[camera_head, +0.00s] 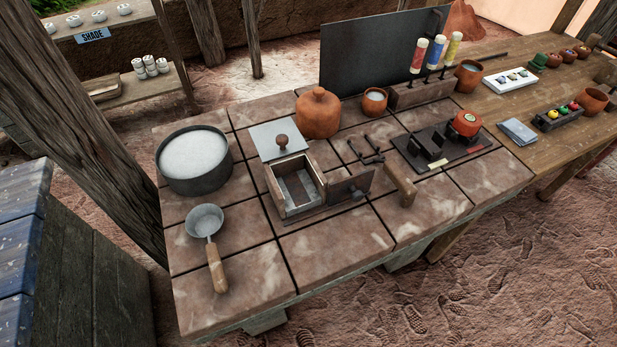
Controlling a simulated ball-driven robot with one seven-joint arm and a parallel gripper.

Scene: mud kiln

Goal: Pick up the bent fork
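A dark, thin, bent metal piece (367,153) lies on the tiled worktop near its middle. It looks like the bent fork, but it is too small to make out its tines clearly. It lies behind a small wooden-handled tool (400,184) and to the left of a dark metal plate (482,145). My gripper is not in view.
A clay jar (318,113) and small cup (374,101) stand behind. A pan of white powder (195,158) and a ladle (206,222) are left.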

